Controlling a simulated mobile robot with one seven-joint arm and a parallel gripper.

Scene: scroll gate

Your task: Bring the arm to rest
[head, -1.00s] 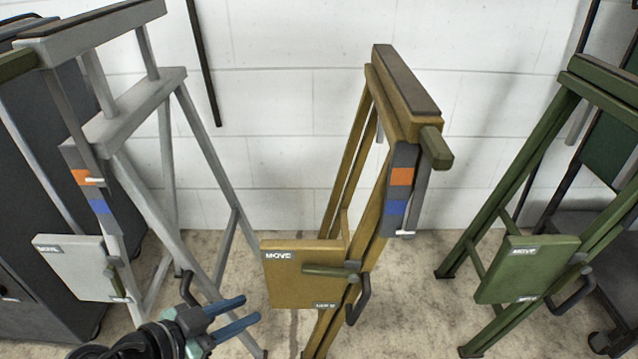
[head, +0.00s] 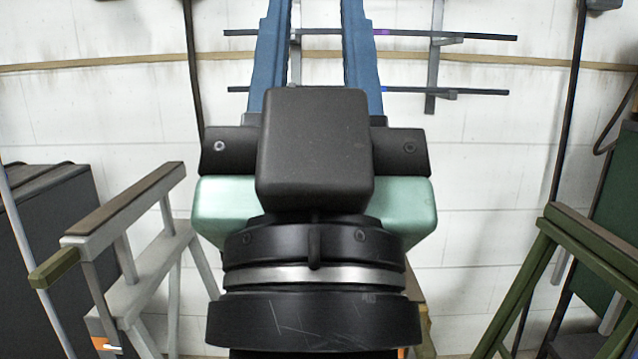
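My gripper (head: 315,25) fills the middle of the head view, close to the camera. Its two blue fingers point up the picture and run to the top edge, so their tips may be cut off. A clear gap with white wall showing through separates the fingers, so it is open, with nothing seen between them. The black and green gripper body and wrist hide most of the ochre stand behind, of which only a small part (head: 421,318) shows at the right of the wrist.
A grey stand (head: 140,262) with a brown top stands at left, by a dark cabinet (head: 45,235). A green stand (head: 590,255) is at right. Thin dark rails (head: 470,93) on a bracket are on the white block wall behind the fingers.

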